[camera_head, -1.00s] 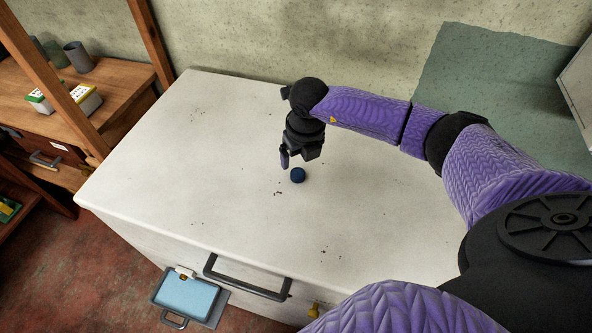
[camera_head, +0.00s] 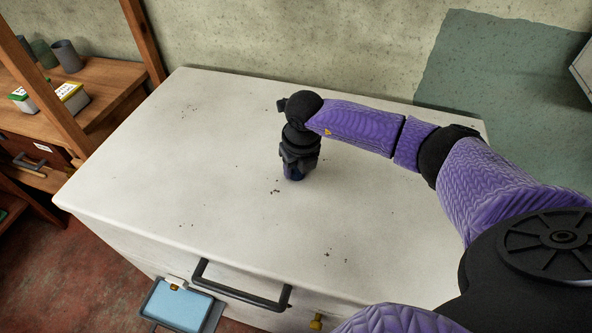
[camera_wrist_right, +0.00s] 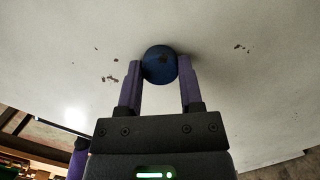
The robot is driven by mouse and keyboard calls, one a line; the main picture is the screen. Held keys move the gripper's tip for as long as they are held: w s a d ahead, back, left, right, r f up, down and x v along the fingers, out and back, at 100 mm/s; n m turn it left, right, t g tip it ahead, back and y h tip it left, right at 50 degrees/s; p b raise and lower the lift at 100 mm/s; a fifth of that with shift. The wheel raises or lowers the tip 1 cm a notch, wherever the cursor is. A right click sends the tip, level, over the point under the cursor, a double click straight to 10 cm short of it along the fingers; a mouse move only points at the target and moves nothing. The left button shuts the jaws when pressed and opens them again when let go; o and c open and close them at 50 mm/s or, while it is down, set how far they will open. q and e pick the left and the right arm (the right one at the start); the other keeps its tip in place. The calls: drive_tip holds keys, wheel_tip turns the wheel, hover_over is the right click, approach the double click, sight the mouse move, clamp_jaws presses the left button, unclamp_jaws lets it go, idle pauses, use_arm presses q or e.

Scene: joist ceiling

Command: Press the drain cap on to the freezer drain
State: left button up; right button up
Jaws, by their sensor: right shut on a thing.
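The dark blue round drain cap (camera_wrist_right: 159,65) sits between the two fingers of my right gripper (camera_wrist_right: 160,88) in the right wrist view. In the head view my right gripper (camera_head: 293,174) points down at the lid of the white chest freezer (camera_head: 150,190) and is shut on the cap, at or just over the lid. The fingers hide most of the cap there. A brass-yellow fitting, which looks like the freezer drain (camera_head: 316,321), sticks out low on the freezer's front, at the bottom edge of the picture. My left gripper is not in view.
A dark handle (camera_head: 240,290) runs along the freezer's front. A light blue tray (camera_head: 178,306) lies below it to the left. A wooden bench (camera_head: 105,85) with cups and boxes stands at left. Most of the lid is clear, with a few dark crumbs.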

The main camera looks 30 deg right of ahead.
sight(297, 170)
clamp_jaws()
drive_tip(key=shift+r+p, duration=0.85)
drive_tip(key=shift+r, duration=0.15)
drive_tip(key=shift+r, duration=0.1)
wheel_tip(297, 170, up, 5)
drive_tip(key=p, duration=0.4)
